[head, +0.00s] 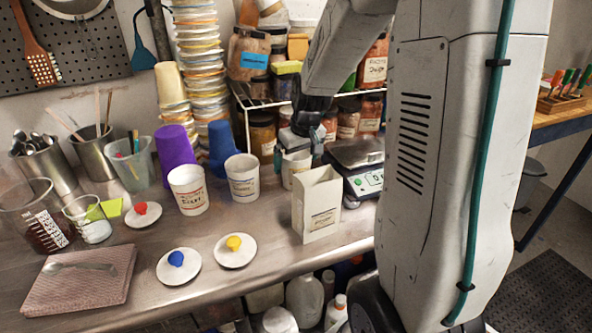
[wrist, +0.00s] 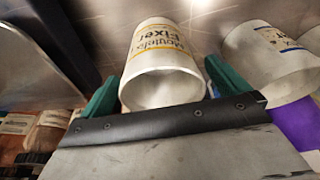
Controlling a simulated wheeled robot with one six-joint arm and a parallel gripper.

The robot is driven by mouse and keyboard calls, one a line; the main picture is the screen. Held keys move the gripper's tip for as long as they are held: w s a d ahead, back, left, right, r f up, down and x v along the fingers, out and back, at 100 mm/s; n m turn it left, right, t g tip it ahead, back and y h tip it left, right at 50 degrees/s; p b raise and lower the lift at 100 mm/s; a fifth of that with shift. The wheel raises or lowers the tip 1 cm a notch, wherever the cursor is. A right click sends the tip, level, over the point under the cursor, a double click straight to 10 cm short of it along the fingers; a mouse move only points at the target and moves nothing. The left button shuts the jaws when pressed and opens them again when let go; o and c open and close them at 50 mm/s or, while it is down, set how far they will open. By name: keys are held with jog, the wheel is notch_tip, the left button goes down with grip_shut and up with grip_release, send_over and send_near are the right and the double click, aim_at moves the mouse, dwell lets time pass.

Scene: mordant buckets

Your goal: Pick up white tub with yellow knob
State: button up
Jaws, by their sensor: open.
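A white tub (head: 294,168) with a printed label stands on the metal bench, partly hidden by a paper bag. In the wrist view this tub (wrist: 160,60) shows yellow lines on its label. No knob shows on it; a round white lid with a yellow knob (head: 234,250) lies apart on the bench front. My gripper (head: 302,140) is at the tub, with its green fingers (wrist: 162,88) open on either side of it. I cannot tell whether they touch it. Two other white tubs stand to the left, one labelled (head: 188,190) and one beside it (head: 243,180).
A white paper bag (head: 318,205) stands just in front of the tub, and a scale (head: 358,165) to its right. Lids with blue (head: 179,266) and red (head: 143,214) knobs lie left. Purple (head: 174,150) and blue (head: 221,145) cup stacks stand behind the tubs.

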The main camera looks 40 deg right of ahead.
jog(key=shift+x, duration=1.55)
jog(key=shift+w, duration=0.1)
jog(key=c, duration=1.1)
jog(key=shift+r, duration=0.1)
jog(key=shift+c, duration=0.2)
